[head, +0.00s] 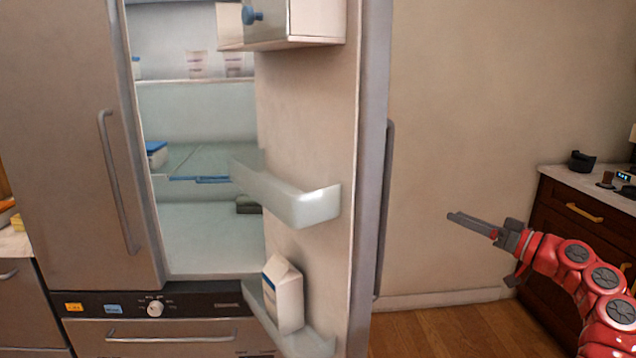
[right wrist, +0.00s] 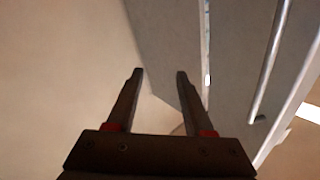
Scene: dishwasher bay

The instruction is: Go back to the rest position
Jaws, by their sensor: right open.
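My right gripper (head: 470,224) reaches in from the right in the head view, at the end of my red arm. It is held in the air in front of the bare wall, to the right of the open fridge door (head: 374,150) and apart from it. In the right wrist view its two fingers (right wrist: 160,78) are spread with nothing between them. My left gripper is in neither view.
The fridge (head: 70,150) has its right door open, with a milk carton (head: 288,297) in the low door bin (head: 262,310). A dark wood cabinet (head: 577,208) stands at the right. Wood floor (head: 430,335) shows between fridge and cabinet.

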